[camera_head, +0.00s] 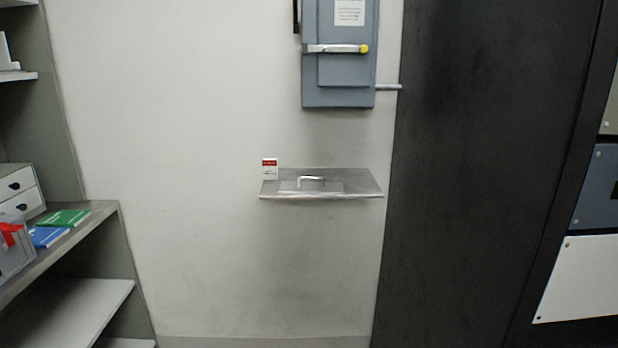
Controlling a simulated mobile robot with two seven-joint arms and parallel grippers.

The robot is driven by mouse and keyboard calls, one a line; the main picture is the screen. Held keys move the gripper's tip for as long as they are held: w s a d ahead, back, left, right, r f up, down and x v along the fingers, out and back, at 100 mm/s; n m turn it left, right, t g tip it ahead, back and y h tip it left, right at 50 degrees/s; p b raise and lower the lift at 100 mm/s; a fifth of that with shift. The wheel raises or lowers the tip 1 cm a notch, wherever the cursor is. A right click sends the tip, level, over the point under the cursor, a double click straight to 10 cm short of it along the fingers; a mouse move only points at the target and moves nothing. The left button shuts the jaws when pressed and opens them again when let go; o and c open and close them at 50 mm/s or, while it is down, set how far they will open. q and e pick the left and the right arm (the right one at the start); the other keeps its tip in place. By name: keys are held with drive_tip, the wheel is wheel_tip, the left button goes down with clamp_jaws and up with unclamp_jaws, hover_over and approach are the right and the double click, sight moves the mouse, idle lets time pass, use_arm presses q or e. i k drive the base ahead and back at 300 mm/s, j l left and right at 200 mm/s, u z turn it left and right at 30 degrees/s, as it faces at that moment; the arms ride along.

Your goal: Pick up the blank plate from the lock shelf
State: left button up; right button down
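A small metal lock shelf (355,188) sticks out from the pale wall, below a grey electrical box. A flat grey plate (330,187) with a raised silver handle (312,179) lies on the shelf, near its middle. I take this for the blank plate; no marking on it can be made out. A small red and white card (269,168) stands at the shelf's back left corner. Neither of my grippers shows in the head view.
The grey switch box (340,75) with a yellow-tipped lever hangs above the shelf. A dark panel (470,180) stands close on the right. Shelving (95,222) on the left holds green and blue books (64,218) and drawers (18,196). The wall left of the shelf is bare.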

sight(323, 187)
drive_tip(key=i+j, duration=0.1)
drive_tip(key=i, duration=0.45)
drive_tip(key=i+j, duration=0.1)
drive_tip(key=i, duration=0.5)
